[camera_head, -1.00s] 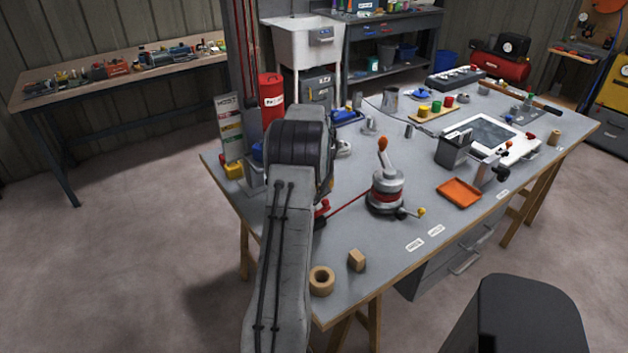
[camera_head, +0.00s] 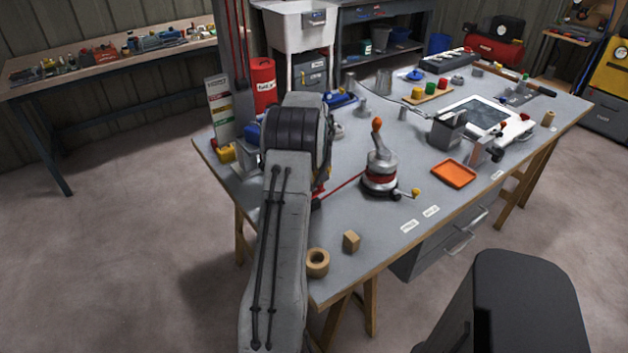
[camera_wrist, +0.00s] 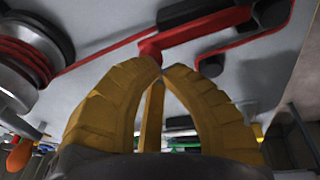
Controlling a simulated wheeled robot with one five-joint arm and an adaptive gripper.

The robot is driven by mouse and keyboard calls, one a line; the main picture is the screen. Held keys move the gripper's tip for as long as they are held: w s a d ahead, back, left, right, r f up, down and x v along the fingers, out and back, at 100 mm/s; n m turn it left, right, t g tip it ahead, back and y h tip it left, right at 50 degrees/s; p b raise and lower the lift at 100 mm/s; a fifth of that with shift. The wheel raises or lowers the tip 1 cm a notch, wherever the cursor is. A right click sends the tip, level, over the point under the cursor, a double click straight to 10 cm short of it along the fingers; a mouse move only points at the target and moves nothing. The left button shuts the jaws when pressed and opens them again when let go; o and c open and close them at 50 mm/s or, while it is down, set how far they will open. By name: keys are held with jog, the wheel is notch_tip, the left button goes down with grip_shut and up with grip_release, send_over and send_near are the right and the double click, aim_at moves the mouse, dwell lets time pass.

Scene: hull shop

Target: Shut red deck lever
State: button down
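The red deck lever (camera_wrist: 195,33) shows at the top of the wrist view, a red bar with a dark round end at the right. In the head view only a bit of red (camera_head: 318,190) shows beside my arm, which hides the rest. My gripper (camera_wrist: 162,72) has yellow ribbed fingers whose tips come together just below the lever's red left end. Nothing shows held between them, and I cannot tell whether they touch the lever. A red line runs from the lever's fitting to the winch (camera_head: 381,172), which has an orange-knobbed handle.
The grey workbench (camera_head: 345,215) carries a tape roll (camera_head: 317,262), a wooden block (camera_head: 351,241), an orange tray (camera_head: 454,174) and a white-framed tablet (camera_head: 487,115). A red cylinder (camera_head: 262,85) stands behind my arm. The floor at left is open.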

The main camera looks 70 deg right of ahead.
jog(key=shift+s+d+f, duration=0.15)
jog(key=shift+d+f, duration=0.05)
jog(key=shift+f, duration=0.2)
jog(key=shift+r, duration=0.25)
jog(key=shift+r+p, duration=0.55)
jog(key=shift+r, duration=0.15)
jog(key=d+v, duration=0.1)
jog(key=v, duration=1.2)
jog(key=shift+w+d+r+p, duration=0.25)
jog(key=shift+w+r+p, duration=0.05)
jog(key=shift+w+p, duration=0.1)
